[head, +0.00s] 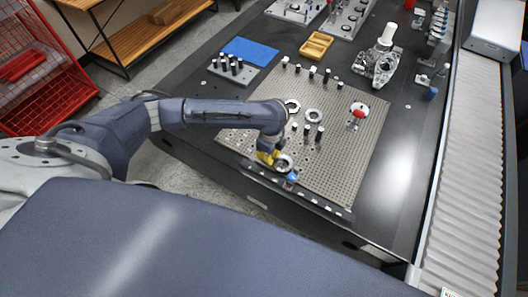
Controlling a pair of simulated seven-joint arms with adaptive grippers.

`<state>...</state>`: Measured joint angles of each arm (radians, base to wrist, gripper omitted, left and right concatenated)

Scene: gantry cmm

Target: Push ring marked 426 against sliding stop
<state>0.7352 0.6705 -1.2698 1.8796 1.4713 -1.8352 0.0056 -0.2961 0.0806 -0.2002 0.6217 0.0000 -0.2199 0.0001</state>
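My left gripper (270,157), with yellow parts, reaches in from the left to the front edge of the perforated plate (355,165). It is right beside a silvery ring (284,163). Whether it touches or holds this ring, and whether its fingers are open, I cannot tell. A small blue piece (292,176), possibly part of the sliding stop, sits just in front of that ring. Two more rings, one (292,106) partly behind my wrist and one (314,116), lie farther back on the plate. The number 426 is too small to read on any ring. My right gripper is not in view.
Several black-and-white posts (307,130) stand on the plate, with a red-and-white piece (358,111) to the right. Behind are a blue mat (251,50), a yellow tray (316,46) and a metal casting (377,65). A ribbed cover (468,150) borders the right side. The plate's right front is clear.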

